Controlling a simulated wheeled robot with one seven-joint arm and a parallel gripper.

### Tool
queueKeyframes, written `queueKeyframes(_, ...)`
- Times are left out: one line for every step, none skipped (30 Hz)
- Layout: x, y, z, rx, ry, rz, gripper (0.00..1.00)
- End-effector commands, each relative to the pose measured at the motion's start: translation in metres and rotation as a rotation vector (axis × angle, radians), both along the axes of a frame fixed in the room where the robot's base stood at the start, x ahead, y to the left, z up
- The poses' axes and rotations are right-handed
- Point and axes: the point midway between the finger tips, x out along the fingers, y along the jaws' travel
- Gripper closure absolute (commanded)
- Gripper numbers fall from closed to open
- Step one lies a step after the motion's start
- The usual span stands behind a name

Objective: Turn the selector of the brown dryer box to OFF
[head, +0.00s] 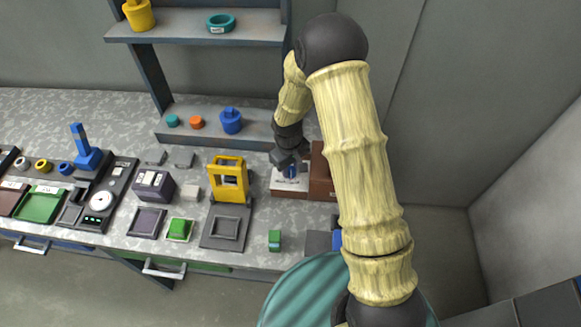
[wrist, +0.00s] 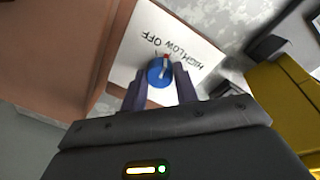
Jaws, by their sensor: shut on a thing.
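The brown dryer box (head: 322,178) stands at the right end of the bench, with a white selector panel (head: 289,187) on its left part. In the wrist view the panel (wrist: 128,62) carries the words HIGH, LOW and OFF, seen upside down, with OFF at the left. The blue selector knob (wrist: 158,74) has a pale pointer with a red tip. The pointer lies between LOW and OFF, seemingly nearer LOW. My gripper (wrist: 161,82) is shut on the knob, one finger on each side. In the head view my gripper (head: 290,167) partly hides the knob.
A yellow press-like frame (head: 228,176) stands close to the left of the box; yellow also shows at the right of the wrist view. A shelf with a blue jar (head: 231,121) is behind. A green block (head: 274,240) lies near the front edge.

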Motion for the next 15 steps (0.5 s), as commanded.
queueKeyframes(0.0012,0.0006,0.0013,0.003,-0.004,0.045,0.93)
queueKeyframes(0.0012,0.0004,0.0013,0.003,-0.004,0.073,0.93)
queueKeyframes(0.0011,0.0003,0.0014,0.002,-0.003,0.110,0.93)
queueKeyframes(0.0010,0.0003,0.0014,0.003,-0.004,0.139,0.93)
queueKeyframes(0.0011,0.0002,0.0015,0.001,-0.004,0.169,0.93)
queueKeyframes(0.0010,0.0001,0.0016,0.002,-0.003,0.207,0.93)
queueKeyframes(0.0010,0.0001,0.0017,0.003,-0.004,0.234,0.93)
queueKeyframes(0.0011,-0.0001,0.0017,0.003,-0.004,0.263,0.93)
queueKeyframes(0.0012,-0.0002,0.0018,0.002,-0.005,0.299,0.93)
queueKeyframes(0.0013,-0.0002,0.0018,0.003,-0.005,0.325,0.93)
queueKeyframes(0.0013,-0.0002,0.0019,0.002,-0.005,0.352,0.93)
queueKeyframes(0.0015,-0.0001,0.0020,0.002,-0.005,0.386,0.93)
queueKeyframes(0.0015,0.0000,0.0020,0.003,-0.005,0.408,0.93)
queueKeyframes(0.0015,0.0000,0.0021,0.003,-0.005,0.432,0.93)
queueKeyframes(0.0016,-0.0001,0.0022,0.003,-0.006,0.460,0.93)
